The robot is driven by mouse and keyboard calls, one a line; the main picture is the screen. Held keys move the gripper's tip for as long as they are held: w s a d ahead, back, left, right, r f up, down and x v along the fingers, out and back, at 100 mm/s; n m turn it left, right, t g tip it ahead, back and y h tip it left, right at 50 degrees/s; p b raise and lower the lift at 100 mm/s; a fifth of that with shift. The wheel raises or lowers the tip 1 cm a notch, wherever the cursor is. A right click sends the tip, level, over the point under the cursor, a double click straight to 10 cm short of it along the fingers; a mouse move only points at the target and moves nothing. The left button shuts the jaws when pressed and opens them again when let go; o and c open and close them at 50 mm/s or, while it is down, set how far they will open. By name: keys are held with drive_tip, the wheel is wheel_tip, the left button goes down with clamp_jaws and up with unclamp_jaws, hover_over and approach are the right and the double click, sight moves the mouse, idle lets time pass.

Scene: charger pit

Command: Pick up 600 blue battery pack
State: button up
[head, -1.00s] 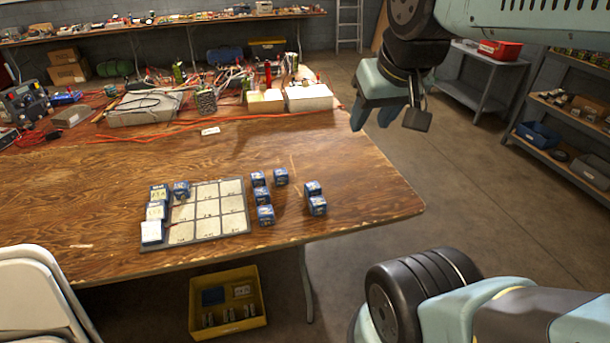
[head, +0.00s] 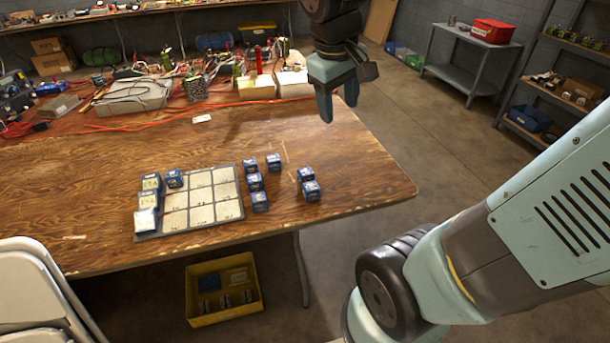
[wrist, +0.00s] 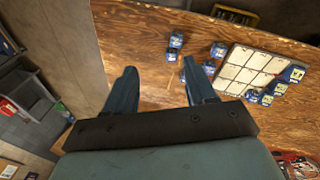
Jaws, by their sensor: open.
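Small blue battery packs stand on the wooden table, right of a pale grid board (head: 230,207). They include a back pack (head: 273,162), a front pack (head: 260,201) and a right-hand pack (head: 311,191). The number 600 cannot be read on any of them. One more blue pack (head: 174,178) sits on the board's back left cell, beside larger blue-and-white packs (head: 147,199) along its left edge. My gripper (head: 340,118) hangs above the table's right part, pointing down, open and empty. In the wrist view its fingers (wrist: 158,85) are apart, with packs (wrist: 175,40) beyond them.
The wooden table (head: 350,165) has clear surface behind the packs. Cables, tools and a white case (head: 135,95) crowd its back. A yellow bin (head: 222,290) lies under the table. A white folding chair (head: 30,280) stands at front left.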

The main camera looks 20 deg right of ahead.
drive_tip(key=w+a+f+n+g+h, duration=0.2)
drive_tip(key=w+a+f+n+h, duration=0.15)
drive_tip(key=w+f, duration=0.25)
drive_tip(key=w+a+f+n+g+h, duration=0.1)
drive_tip(key=w+a+f+n+h, duration=0.1)
drive_tip(key=w+f+n, duration=0.3)
drive_tip(key=n+t+h, duration=0.3)
drive_tip(key=n+h, duration=0.3)
drive_tip(key=n, duration=0.2)
approach(301, 172)
drive_tip(key=shift+m, duration=0.25)
drive_tip(key=x, duration=0.9)
drive_tip(key=shift+s, duration=0.1)
drive_tip(key=shift+c, duration=0.3)
drive_tip(key=c, duration=0.8)
drive_tip(key=shift+r, duration=0.15)
